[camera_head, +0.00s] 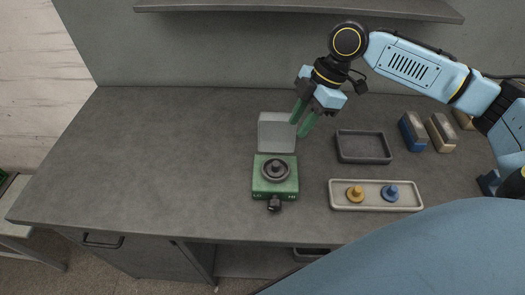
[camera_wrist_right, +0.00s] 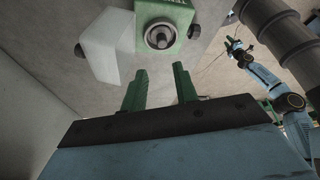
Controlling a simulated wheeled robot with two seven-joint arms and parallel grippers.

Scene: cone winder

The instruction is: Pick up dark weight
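A dark round weight (camera_head: 275,168) with a small knob appears to sit on the round pan of a green scale (camera_head: 262,188). In the right wrist view the weight (camera_wrist_right: 160,37) shows as a dark disc at the top, beyond my fingertips. My right gripper (camera_head: 303,118) is open and empty, above and behind the scale to its right. Its two green fingers point down and stand apart, also in the wrist view (camera_wrist_right: 160,80), not touching the weight. My left gripper (camera_wrist_right: 235,44) shows only small at the upper right of the wrist view; its opening is unclear.
A pale upright panel (camera_head: 277,132) stands behind the scale, and a black knob (camera_head: 275,204) sticks out in front. A light tray (camera_head: 376,206) holds a yellow and a blue weight. An empty dark tray (camera_head: 363,158) lies behind it. The table's left side is clear.

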